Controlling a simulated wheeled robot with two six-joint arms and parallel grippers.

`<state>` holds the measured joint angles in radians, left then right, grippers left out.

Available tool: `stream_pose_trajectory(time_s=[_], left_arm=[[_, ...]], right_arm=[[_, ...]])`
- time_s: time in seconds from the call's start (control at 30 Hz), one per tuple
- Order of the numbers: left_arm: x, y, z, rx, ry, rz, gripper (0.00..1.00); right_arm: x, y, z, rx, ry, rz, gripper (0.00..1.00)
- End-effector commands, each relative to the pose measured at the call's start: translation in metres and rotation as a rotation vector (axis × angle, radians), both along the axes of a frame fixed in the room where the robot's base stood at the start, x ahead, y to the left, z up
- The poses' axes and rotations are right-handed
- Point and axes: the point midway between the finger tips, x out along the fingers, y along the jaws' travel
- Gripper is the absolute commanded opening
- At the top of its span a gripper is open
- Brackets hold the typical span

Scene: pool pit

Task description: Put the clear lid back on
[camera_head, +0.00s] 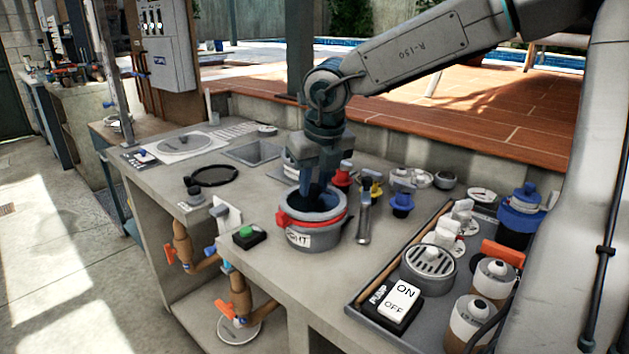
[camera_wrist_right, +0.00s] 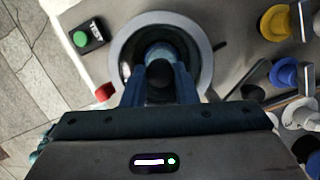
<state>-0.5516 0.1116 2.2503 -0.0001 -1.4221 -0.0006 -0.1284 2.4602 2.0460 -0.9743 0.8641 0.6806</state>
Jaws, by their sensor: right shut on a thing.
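My right gripper (camera_head: 318,188) points straight down at the grey pot (camera_head: 310,238) with the red clamp band and a label reading "GHT". Its blue fingers are at the pot's mouth. In the right wrist view the gripper (camera_wrist_right: 160,80) is shut on a dark round knob (camera_wrist_right: 159,72), inside the pale pot rim (camera_wrist_right: 207,62). The clear lid itself is hard to make out; I cannot tell whether a clear disc lies under the knob. A thin black ring (camera_head: 215,176) lies flat on the counter, left of the pot. My left gripper is not in view.
A green button box (camera_head: 249,236) sits just left of the pot. Blue (camera_head: 402,203) and yellow (camera_head: 372,188) capped parts stand to its right. A tray (camera_head: 352,298) with a pump switch (camera_head: 394,303) and bottles fills the right. The counter's front-left edge is near.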

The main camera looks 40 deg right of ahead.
Motion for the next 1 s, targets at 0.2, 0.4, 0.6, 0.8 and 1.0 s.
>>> stream_pose_trajectory(time_s=[0.2,0.4,0.6,0.8,1.0], left_arm=[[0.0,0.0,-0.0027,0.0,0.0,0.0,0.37],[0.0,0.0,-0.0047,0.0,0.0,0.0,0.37],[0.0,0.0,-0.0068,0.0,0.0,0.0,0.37],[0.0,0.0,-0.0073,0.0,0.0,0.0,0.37],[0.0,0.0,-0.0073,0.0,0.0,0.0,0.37]], right_arm=[[0.0002,-0.0001,-0.0015,0.0,-0.001,0.0,0.0],[0.0001,-0.0001,-0.0028,0.0,-0.001,0.0,0.0],[0.0002,0.0,-0.004,0.0,-0.001,0.0,0.0],[0.0,0.0,-0.0044,0.0,0.0,-0.001,0.0],[-0.0001,0.0001,-0.0047,0.0,0.0,0.0,0.4]])
